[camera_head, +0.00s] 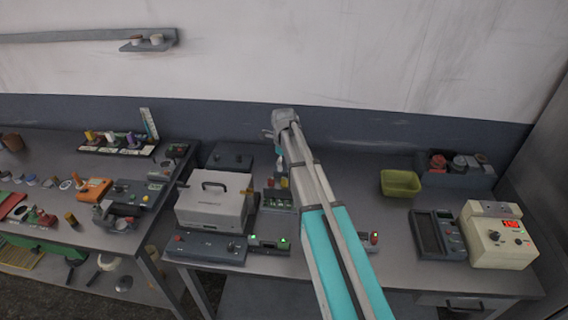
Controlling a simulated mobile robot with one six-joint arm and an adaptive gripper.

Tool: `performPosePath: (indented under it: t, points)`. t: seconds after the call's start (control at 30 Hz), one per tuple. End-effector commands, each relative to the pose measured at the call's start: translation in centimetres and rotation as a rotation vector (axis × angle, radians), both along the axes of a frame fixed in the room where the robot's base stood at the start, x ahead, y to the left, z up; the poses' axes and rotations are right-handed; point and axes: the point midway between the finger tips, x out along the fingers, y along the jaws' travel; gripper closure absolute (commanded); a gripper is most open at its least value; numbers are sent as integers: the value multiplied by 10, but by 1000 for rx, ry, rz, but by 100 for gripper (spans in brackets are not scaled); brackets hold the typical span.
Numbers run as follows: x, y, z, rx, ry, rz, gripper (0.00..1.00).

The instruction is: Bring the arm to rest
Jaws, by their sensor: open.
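My arm (318,200) reaches up from the bottom right over the right-hand table. Its grey joint (284,118) is in front of the table's back edge and the wall. A part of the arm beyond this joint seems to run down behind the nearer links. My gripper cannot be made out; the arm hides that area. No object can be seen held.
The right-hand table (330,262) bears a grey box with a handle (213,205), a yellow-green bin (400,184), a beige meter (497,243) and a dark device (437,234). The left-hand table (55,150) is cluttered. Bare tabletop lies around the bin.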

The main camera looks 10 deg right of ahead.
Motion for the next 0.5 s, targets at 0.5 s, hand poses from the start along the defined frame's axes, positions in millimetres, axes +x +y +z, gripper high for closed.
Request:
performPosePath:
  t: [0.5]
  points:
    - [-8, 1, -2, 0, 0, 55, 36]
